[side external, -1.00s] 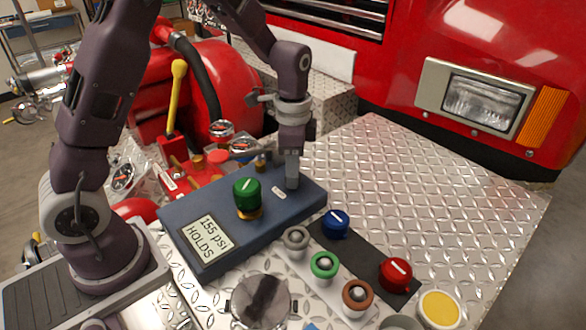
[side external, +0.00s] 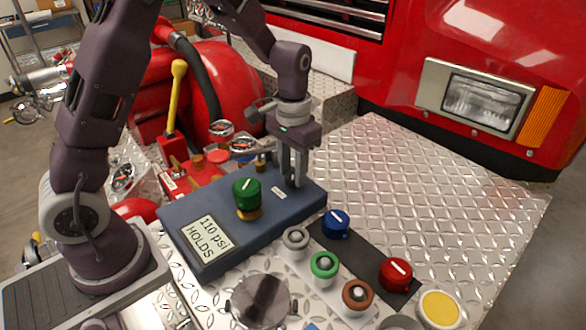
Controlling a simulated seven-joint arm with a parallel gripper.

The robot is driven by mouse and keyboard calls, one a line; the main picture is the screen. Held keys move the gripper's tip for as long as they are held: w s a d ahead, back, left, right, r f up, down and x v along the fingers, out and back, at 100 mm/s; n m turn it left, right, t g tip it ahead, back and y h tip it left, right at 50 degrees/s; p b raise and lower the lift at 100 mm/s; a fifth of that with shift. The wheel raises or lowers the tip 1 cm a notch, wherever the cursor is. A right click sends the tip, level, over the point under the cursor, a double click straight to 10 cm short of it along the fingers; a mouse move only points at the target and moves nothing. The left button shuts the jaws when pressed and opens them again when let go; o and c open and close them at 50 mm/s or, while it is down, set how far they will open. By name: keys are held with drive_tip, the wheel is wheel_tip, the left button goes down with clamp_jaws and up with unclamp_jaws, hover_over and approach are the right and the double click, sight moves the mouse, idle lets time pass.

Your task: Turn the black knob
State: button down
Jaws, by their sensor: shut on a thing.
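My gripper (side external: 294,180) points straight down over the far right end of the blue control box (side external: 185,212). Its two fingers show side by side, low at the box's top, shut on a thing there. This is where the black knob seems to be, but the fingers hide it and I cannot make out its pointer. A small white label (side external: 279,193) lies beside the fingers. The box's display (side external: 206,237) reads "110 psi HOLDS". A green knob (side external: 247,191) with a white mark stands on a brass base on the same box, left of my gripper.
A blue knob (side external: 336,223) and a red knob (side external: 396,274) sit on a dark strip in front. Grey, green (side external: 324,265) and brown ringed fittings stand beside it. Red pump parts and gauges (side external: 242,145) crowd behind the box. The diamond plate (side external: 430,185) to the right is clear.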

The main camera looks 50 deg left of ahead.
sight(293, 174)
drive_tip(key=n, duration=0.6)
drive_tip(key=shift+r+n, duration=0.1)
drive_tip(key=shift+n, duration=0.2)
idle(0.5)
drive_tip(key=c, duration=1)
unclamp_jaws()
wheel_tip(293, 174, up, 7)
